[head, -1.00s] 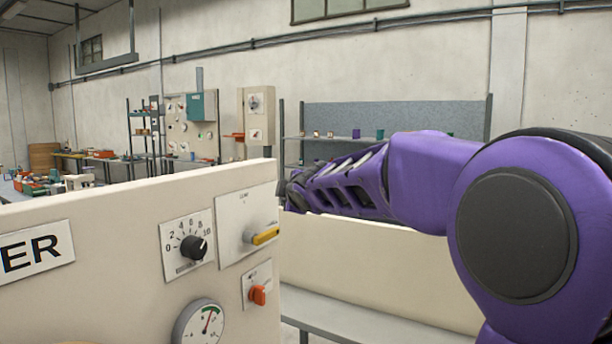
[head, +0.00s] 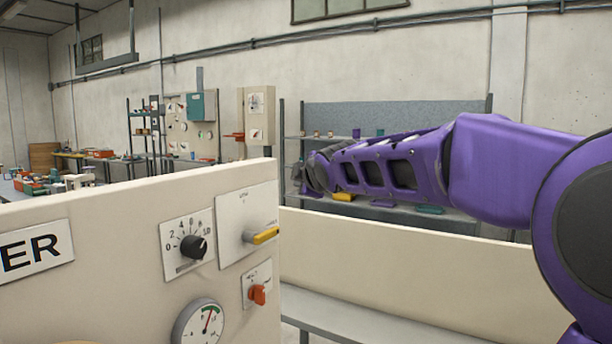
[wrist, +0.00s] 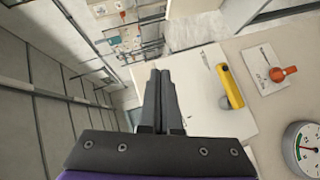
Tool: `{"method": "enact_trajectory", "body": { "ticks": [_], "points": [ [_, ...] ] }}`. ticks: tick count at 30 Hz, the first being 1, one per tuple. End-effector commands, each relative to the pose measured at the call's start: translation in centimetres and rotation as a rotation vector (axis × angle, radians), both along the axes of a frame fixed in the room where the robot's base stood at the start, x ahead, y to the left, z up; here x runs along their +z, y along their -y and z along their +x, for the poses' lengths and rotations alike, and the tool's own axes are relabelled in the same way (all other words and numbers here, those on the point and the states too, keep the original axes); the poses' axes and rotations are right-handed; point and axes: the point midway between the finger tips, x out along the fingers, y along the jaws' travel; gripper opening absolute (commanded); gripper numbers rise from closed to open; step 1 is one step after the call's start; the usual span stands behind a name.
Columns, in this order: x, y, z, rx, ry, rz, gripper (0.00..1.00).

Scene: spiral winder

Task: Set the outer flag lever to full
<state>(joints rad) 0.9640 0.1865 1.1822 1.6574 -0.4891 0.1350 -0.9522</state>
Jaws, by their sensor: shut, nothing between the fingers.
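A yellow lever (head: 262,236) sits on a large white plate at the right end of the cream panel. The labels are too small to read, so I cannot tell which is the outer flag lever. My gripper (wrist: 160,72) is shut and empty, apart from both levers. My fingertips are not clear in the head view.
A black dial knob (head: 193,247) and a round gauge (head: 199,325) sit on the panel, left of the levers. A long cream wall (head: 400,262) runs behind, to the right. Shelves and benches stand far back.

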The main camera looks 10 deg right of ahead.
Motion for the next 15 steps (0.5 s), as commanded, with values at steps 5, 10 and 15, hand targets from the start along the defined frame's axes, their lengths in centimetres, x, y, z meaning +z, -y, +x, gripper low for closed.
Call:
{"method": "enact_trajectory", "body": {
  "ticks": [5,10,15],
  "points": [
    [0.8,0.8,-0.4,-0.003,0.001,0.002,0.00],
    [1.3,1.1,-0.7,-0.001,0.001,0.001,0.00],
    [1.5,1.1,-0.9,0.001,0.001,0.000,0.00]
  ]
}}
